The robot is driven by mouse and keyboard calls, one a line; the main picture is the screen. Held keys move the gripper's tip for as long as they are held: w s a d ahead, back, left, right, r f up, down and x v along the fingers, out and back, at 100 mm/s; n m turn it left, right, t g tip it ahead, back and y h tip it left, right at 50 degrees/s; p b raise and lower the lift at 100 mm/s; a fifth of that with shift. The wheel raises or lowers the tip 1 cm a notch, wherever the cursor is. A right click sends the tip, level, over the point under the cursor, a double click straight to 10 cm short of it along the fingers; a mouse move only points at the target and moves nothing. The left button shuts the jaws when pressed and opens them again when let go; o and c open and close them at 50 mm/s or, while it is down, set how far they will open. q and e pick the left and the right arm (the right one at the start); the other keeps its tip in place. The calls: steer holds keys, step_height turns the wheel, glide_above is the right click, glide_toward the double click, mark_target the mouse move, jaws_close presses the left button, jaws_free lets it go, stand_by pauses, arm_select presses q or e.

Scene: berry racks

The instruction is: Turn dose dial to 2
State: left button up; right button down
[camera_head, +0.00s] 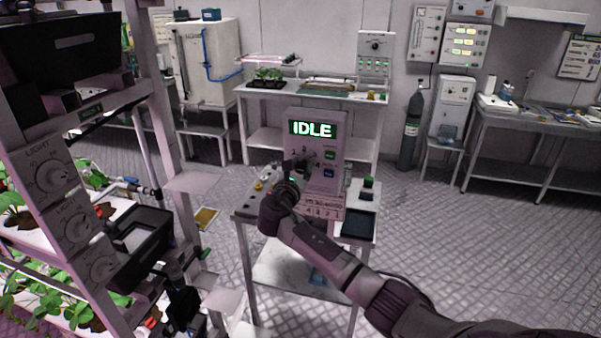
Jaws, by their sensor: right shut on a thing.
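A grey dosing machine (328,125) stands on a small table, its lit screen (313,129) reading IDLE. My right gripper (297,166) reaches in from the lower right to the left part of its front panel. It is shut at the dose dial, which it almost wholly hides. Small marks show just above the fingers, but the dial's setting cannot be read. A green button (330,155) and a blue button (328,173) sit right of the fingers. A dark shape (181,300) at the lower left may be my left gripper; its jaws cannot be made out.
The small table (290,262) also holds a dark tray (358,226) at right and small parts at left. A plant rack with light dials (49,176) stands close at left. Benches (540,130) and a gas cylinder (411,130) are behind. The floor at right is clear.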

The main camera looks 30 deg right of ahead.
steer(key=m+b, duration=0.3)
steer(key=shift+f+m, duration=0.25)
steer(key=shift+m, duration=0.15)
steer(key=m+b, duration=0.3)
steer(key=shift+m, duration=0.3)
steer(key=m+b, duration=0.5)
steer(key=shift+f, duration=0.1)
steer(key=shift+m+b, duration=1.75)
steer(key=shift+m, duration=0.45)
steer(key=shift+r, duration=0.2)
steer(key=c, duration=0.8)
jaws_free()
steer(key=shift+c, duration=0.2)
steer(key=shift+s, duration=0.1)
